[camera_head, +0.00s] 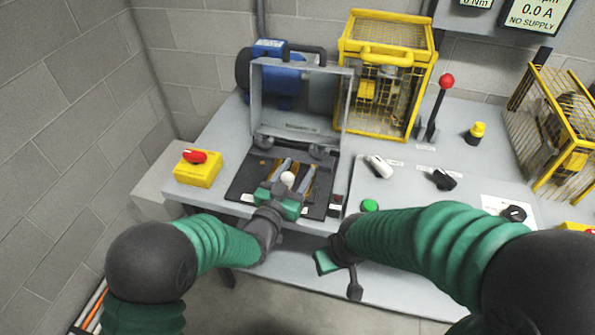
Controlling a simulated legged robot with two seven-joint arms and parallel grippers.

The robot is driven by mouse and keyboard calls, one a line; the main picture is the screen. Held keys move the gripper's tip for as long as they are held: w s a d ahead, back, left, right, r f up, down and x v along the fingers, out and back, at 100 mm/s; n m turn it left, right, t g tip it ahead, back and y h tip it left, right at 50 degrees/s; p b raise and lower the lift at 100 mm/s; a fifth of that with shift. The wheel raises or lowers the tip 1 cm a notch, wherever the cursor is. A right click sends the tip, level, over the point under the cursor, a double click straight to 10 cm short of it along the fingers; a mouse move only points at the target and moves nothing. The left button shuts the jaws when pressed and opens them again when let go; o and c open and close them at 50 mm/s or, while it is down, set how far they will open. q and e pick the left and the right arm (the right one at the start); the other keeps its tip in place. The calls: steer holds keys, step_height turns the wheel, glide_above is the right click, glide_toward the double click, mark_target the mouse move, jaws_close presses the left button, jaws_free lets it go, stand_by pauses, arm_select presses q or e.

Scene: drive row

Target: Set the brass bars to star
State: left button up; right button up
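The grey terminal box stands on the bench with its lid (298,97) raised. Brass bars (308,177) show in its dark base, partly covered by my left gripper. My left gripper (292,169) reaches over the base from the front; its two grey fingers are apart. A small white round thing (288,179) shows between them near the green palm. I cannot tell whether the fingers touch a bar. How the bars are laid across the terminals is too small to tell. My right gripper (338,275) hangs low in front of the bench edge; its fingers are not clear.
A blue motor (272,75) and a yellow cage (385,65) stand behind the box. A yellow box with a red switch (198,167) is left. A red-knobbed lever (438,100), handles and a green button (370,205) are right. A display reads "NO SUPPLY" (532,20).

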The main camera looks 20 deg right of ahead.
arm_select(q)
steer(key=shift+s+a+r, duration=0.1)
steer(key=shift+a, duration=0.5)
steer(key=v, duration=1.6)
steer(key=shift+p, duration=0.3)
arm_select(e)
steer(key=shift+a+r, duration=0.4)
steer(key=shift+r, duration=0.05)
arm_select(q)
steer(key=shift+s+d, duration=0.15)
steer(key=shift+d, duration=0.05)
arm_select(e)
steer(key=shift+d, duration=0.1)
